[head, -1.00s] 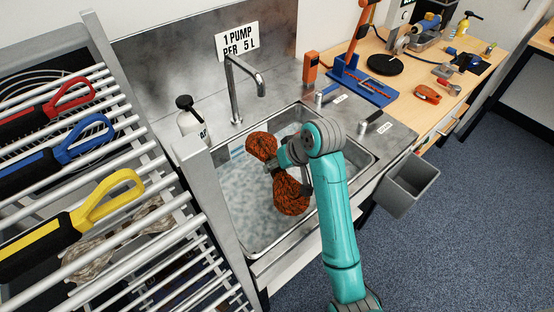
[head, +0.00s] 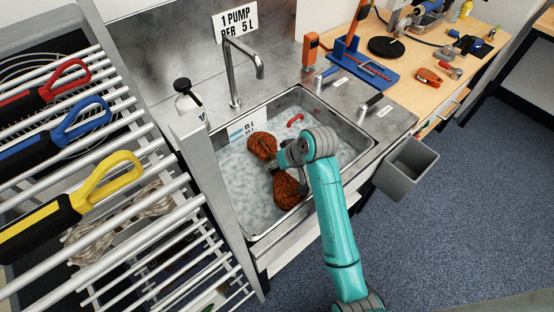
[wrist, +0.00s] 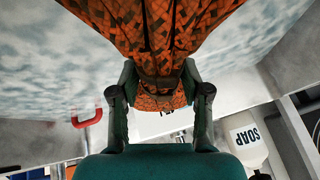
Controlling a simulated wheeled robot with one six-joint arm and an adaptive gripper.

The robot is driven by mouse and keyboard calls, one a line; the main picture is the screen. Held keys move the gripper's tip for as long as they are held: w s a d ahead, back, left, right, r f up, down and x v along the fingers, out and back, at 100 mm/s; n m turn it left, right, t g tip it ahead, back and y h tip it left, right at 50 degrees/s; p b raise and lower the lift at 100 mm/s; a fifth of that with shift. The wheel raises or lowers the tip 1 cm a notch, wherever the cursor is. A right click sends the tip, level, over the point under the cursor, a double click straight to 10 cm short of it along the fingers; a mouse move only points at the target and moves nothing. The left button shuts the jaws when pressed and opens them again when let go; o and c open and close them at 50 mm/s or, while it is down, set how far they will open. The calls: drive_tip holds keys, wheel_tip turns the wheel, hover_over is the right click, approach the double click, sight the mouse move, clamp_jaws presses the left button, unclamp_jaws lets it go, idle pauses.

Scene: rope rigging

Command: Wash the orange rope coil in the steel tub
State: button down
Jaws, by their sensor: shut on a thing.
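The orange rope coil (head: 287,189) is a bundle with a narrow middle and two wide loops. My gripper (head: 279,164) is shut on its narrow middle. In the wrist view the coil (wrist: 155,35) fills the top, and both fingers of my gripper (wrist: 160,92) press on its sides. The coil is inside the steel tub (head: 247,233), at the cloudy, foamy water (head: 238,186); its lower parts appear to be in the water.
A faucet (head: 234,75) rises behind the tub under a "1 PUMP PER 5 L" sign (head: 237,20). A grey bin (head: 405,168) hangs at right.

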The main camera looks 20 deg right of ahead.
drive_tip(key=shift+f, duration=2.6)
drive_tip(key=shift+w+a, duration=0.7)
drive_tip(key=shift+a, duration=0.05)
drive_tip(key=shift+w+a+r, duration=0.15)
drive_tip(key=shift+w+a, duration=0.25)
drive_tip(key=shift+a, duration=0.2)
drive_tip(key=shift+w+a+r, duration=0.1)
drive_tip(key=shift+w+a, duration=0.25)
drive_tip(key=shift+a, duration=0.2)
